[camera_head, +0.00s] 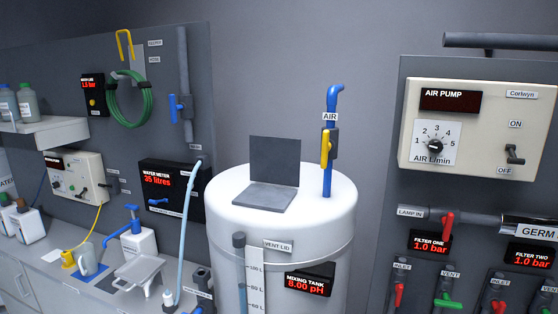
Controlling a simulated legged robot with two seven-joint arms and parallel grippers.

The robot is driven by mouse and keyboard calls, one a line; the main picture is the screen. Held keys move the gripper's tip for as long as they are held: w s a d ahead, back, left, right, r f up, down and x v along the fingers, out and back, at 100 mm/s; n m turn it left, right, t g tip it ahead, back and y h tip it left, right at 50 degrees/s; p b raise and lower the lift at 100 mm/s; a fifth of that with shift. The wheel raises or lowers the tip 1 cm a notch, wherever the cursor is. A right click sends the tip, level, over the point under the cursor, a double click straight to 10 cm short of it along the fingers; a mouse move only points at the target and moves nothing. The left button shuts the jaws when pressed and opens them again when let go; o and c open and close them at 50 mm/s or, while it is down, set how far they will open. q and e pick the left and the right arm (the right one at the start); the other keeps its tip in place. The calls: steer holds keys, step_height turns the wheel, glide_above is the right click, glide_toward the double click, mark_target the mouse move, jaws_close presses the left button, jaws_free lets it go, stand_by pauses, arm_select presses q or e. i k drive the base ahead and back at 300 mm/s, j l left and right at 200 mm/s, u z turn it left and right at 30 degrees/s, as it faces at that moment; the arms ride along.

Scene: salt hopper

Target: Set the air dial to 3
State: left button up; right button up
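The air dial (435,147) is a small black knob on a white plate marked 1 to 5 and "AIR L/min". It sits on the lower left of the cream air pump box (480,160) at the upper right. I cannot make out which number the knob points at. The pump's display (450,101) reads "AIR PUMP" and shows no figure. A black lever switch (514,154) sits between the ON and OFF labels at the box's right. Neither of my grippers is in view.
A white mixing tank (228,212) with an open grey lid (275,160) stands left of the pump panel. A blue air pipe (328,178) with a yellow valve handle (325,148) rises at its back. Red and green valve handles sit below the pump. Nothing covers the dial.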

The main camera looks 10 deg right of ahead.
mark_target(435, 145)
steer(key=z, duration=1.4)
